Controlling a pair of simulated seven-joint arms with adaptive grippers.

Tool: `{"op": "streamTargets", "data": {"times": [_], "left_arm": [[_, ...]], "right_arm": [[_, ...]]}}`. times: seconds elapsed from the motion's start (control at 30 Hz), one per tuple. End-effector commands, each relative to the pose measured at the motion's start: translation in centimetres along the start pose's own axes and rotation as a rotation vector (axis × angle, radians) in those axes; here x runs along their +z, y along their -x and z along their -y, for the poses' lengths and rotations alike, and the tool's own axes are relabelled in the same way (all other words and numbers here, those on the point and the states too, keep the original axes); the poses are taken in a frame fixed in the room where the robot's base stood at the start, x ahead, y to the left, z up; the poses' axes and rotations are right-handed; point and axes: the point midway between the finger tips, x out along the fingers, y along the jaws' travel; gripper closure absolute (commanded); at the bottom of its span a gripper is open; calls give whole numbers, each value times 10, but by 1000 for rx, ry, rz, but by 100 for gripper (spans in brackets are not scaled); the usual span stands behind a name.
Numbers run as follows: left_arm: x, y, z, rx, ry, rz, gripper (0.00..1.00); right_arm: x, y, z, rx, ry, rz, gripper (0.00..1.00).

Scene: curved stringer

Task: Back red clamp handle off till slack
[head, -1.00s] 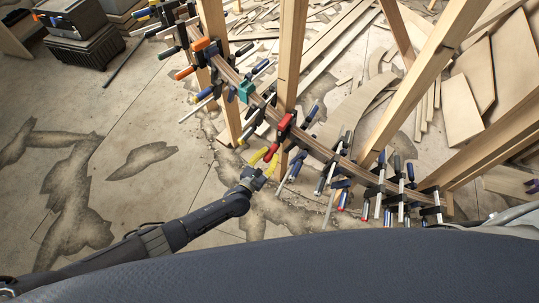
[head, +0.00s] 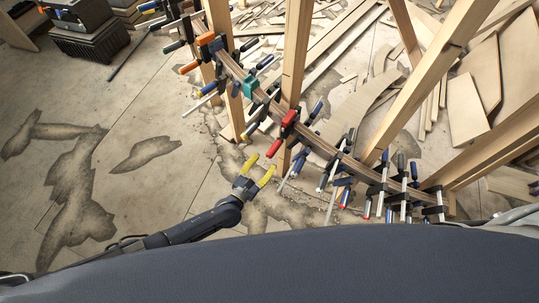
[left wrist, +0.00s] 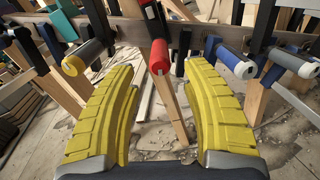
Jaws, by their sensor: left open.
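The red clamp (head: 288,122) sits on the curved wood strip (head: 325,146), near a post in the head view. In the left wrist view its red handle (left wrist: 160,57) points toward me, under a dark clamp body (left wrist: 152,15). My left gripper (head: 260,167) has two yellow fingers spread apart, below and left of the red clamp in the head view. In the left wrist view the left gripper (left wrist: 158,78) is open and empty; the handle's end lies beyond the fingertips, roughly centred between them. I cannot tell how tight the clamp is. My right gripper is not seen.
Several other clamps line the strip, including a teal one (head: 250,87). In the left wrist view a yellow-tipped handle (left wrist: 82,58) is left of the red one and a blue handle (left wrist: 230,57) right. Wooden posts (head: 294,70) rise behind. Floor left of the gripper is clear.

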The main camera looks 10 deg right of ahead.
Motion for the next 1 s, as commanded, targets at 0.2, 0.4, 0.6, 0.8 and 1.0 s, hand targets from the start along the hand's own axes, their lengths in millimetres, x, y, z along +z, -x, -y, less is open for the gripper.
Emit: {"op": "streamTargets", "data": {"times": [0.2,0.4,0.6,0.8,1.0], "left_arm": [[0,33,0,1,1,0,52],[0,49,0,1,1,1,52],[0,54,0,1,0,1,52],[0,54,0,1,0,1,52],[0,56,0,0,0,0,52]], "right_arm": [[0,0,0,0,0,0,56],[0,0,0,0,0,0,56],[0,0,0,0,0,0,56],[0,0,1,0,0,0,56],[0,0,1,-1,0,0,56]]}}
